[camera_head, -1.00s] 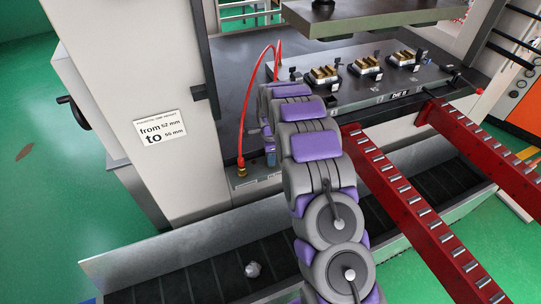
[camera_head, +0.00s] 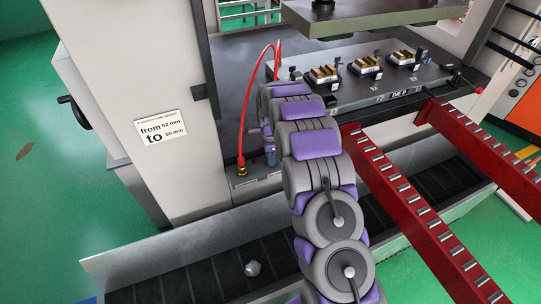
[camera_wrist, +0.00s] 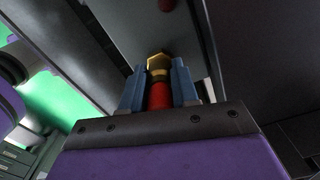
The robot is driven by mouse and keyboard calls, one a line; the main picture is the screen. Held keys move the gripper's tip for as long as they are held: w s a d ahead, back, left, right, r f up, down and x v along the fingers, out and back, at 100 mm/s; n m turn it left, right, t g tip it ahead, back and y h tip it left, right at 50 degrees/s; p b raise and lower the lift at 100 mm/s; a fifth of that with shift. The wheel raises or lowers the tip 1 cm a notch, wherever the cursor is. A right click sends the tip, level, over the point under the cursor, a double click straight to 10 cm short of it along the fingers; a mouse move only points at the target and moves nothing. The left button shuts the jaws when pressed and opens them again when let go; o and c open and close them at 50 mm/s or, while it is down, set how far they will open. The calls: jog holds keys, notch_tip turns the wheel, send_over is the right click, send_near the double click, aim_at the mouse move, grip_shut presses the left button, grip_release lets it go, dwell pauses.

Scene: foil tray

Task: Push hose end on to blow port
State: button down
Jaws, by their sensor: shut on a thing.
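My gripper (camera_wrist: 158,85) has its two blue fingers shut on the red hose (camera_wrist: 160,97) in the wrist view. A brass ring and a brass hexagonal piece (camera_wrist: 159,60) line up with the hose just past the fingertips. I cannot tell whether hose and hexagonal piece are joined or apart. A grey surface lies behind them.
The dark press table (camera_head: 240,65) carries a die plate with several brass-topped blocks (camera_head: 325,74). Red roller rails (camera_head: 400,190) stand at the right. A dark conveyor (camera_head: 190,283) with a metal lump (camera_head: 253,268) runs below. A white machine column (camera_head: 150,80) stands at the left.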

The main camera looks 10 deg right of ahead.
jog(key=shift+c, duration=1.4)
grip_release()
jog(key=shift+r+p, duration=0.8)
jog(key=shift+r, duration=1.45)
jog(key=shift+r+p, duration=0.4)
jog(key=shift+r, duration=0.85)
jog(key=shift+c, duration=0.2)
grip_shut()
jog(key=shift+f, duration=0.1)
